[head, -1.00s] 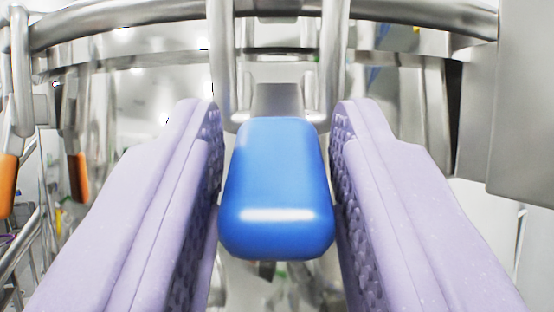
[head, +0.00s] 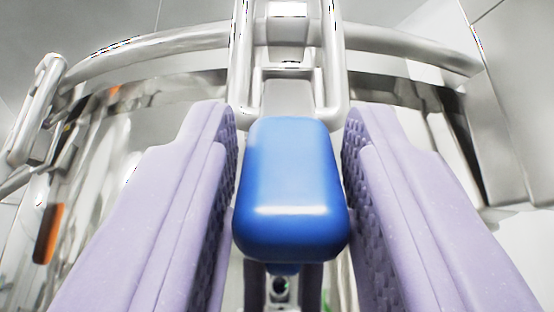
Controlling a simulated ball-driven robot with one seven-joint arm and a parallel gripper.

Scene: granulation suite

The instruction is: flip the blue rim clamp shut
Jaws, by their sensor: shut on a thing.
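The blue rim clamp's handle (head: 292,190) is a rounded blue block between the two lilac fingers of my gripper (head: 290,180). The gripper is shut on it, one finger along each side. Behind the handle, the clamp's bent steel wire loop (head: 337,60) runs up to the vessel's steel rim (head: 160,48). The handle hides part of the clamp's lower metalwork.
The polished steel vessel wall (head: 175,115) curves behind the clamp. Another clamp with an orange handle (head: 48,234) hangs at the left. A grey steel box or panel (head: 510,110) stands close at the right.

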